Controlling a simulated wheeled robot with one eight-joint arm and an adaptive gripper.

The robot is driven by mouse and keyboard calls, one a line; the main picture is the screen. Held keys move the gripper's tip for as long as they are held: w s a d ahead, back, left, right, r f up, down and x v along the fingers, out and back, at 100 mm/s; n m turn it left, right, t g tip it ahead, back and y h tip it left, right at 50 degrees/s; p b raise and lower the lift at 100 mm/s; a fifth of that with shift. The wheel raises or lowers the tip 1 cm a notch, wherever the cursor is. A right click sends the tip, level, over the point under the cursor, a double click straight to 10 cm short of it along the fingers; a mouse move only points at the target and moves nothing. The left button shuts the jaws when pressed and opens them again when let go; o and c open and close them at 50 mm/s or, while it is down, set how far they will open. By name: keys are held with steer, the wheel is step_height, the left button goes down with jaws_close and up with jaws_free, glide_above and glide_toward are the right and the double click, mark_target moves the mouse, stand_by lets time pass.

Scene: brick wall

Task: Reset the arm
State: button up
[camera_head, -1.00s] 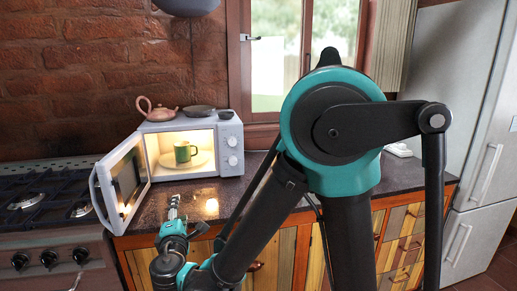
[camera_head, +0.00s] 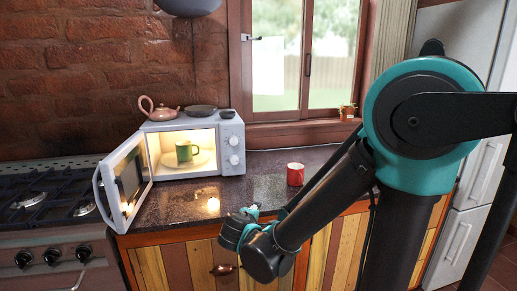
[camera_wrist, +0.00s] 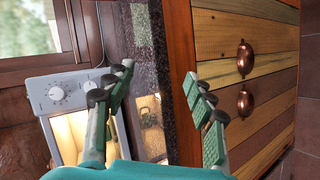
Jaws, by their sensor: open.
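My gripper (camera_wrist: 158,115) is open and empty in the wrist view, its fingers spread wide apart. It hangs in front of the counter edge, with the microwave behind its left finger and wooden drawers on the right. In the head view my arm reaches down in front of the counter on the right. The gripper's fingers are mostly hidden there behind the arm's end. Nothing is held.
The lit microwave (camera_head: 205,127) stands on the counter (camera_head: 250,185) with its door (camera_head: 127,180) open toward the left. A green mug (camera_head: 184,151) is inside. A red mug (camera_head: 295,174) stands near the arm. A stove (camera_head: 45,205) is at left, a fridge (camera_head: 470,205) at right.

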steer(key=s+d+f+m+g, duration=0.2)
steer(key=d+f+m, duration=0.1)
steer(key=d, duration=0.4)
steer(key=s+d+f+m+g, duration=0.2)
steer(key=d+f+m, duration=0.1)
steer(key=d, duration=0.4)
steer(key=s+d+f+m+g+y, duration=0.1)
steer(key=s+d+f+m+g, duration=0.1)
steer(key=s+d+m, duration=0.1)
steer(key=s+d+f+m+g+y, duration=0.1)
steer(key=s+d+f+m, duration=0.1)
steer(key=s+m, duration=0.3)
steer(key=shift+s+d+f+g, duration=0.2)
steer(key=shift+s+d+g, duration=0.3)
steer(key=shift+s, duration=0.7)
steer(key=shift+d, duration=0.1)
